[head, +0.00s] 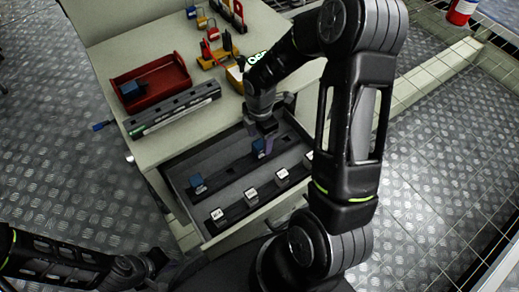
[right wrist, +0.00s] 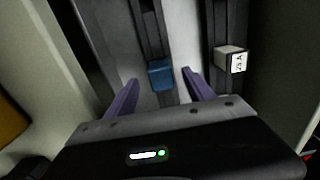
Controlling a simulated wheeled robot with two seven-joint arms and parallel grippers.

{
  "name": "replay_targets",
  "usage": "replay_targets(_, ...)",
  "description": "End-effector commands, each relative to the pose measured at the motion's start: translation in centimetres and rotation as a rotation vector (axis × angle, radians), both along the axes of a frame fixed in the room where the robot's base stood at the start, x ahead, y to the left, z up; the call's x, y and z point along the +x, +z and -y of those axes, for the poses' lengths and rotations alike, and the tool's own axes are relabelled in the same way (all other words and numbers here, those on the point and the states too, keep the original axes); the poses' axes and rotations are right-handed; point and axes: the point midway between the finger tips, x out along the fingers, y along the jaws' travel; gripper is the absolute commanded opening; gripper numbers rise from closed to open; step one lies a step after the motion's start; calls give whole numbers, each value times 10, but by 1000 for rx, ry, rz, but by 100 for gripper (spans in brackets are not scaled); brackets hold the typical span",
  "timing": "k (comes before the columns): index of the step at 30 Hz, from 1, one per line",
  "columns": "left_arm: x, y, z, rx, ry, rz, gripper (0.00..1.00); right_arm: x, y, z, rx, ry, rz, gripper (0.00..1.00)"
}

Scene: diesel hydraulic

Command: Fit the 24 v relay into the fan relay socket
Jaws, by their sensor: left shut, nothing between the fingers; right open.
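Blue relay-like blocks show in the head view: one (head: 260,147) under my right gripper, one (head: 197,183) further left in the drawer, and one (head: 131,90) in the red tray. Their markings are unreadable, so I cannot tell which is the 24 V relay. My right gripper (head: 265,129) is open above the drawer; the block below it shows between its purple fingers in the right wrist view (right wrist: 160,74), not gripped. A dark socket rail (head: 175,110) lies on the bench top; its fan relay socket cannot be singled out. My left gripper (head: 165,262) is low at left, shut and empty.
The open drawer (head: 215,235) has dark rails with several white-labelled blocks; one (right wrist: 232,60) stands right of the fingers. The red tray (head: 178,72) sits behind the socket rail. Coloured padlocks on a yellow rack (head: 215,55) stand at the back. The bench front-left is bare.

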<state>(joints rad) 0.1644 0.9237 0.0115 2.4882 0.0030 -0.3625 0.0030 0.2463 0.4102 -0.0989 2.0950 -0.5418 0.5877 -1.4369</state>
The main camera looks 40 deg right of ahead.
Motion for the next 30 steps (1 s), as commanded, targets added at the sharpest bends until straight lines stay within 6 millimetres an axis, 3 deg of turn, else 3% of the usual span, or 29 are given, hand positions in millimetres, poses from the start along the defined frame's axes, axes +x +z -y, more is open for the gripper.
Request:
replay_targets(4, 3, -17, -3, 5, 8, 5, 0, -2, -28, -3, 0, 2, -3, 62)
replay_targets(9, 5, -24, -5, 7, 13, 9, 0, -2, -45, -3, 0, 1, -1, 62)
replay_targets(28, 6, -23, -5, 8, 13, 10, 0, -2, -45, -3, 0, 0, -1, 62)
replay_targets(30, 6, -23, -5, 8, 13, 10, 0, -2, -45, -3, 0, 0, -1, 57)
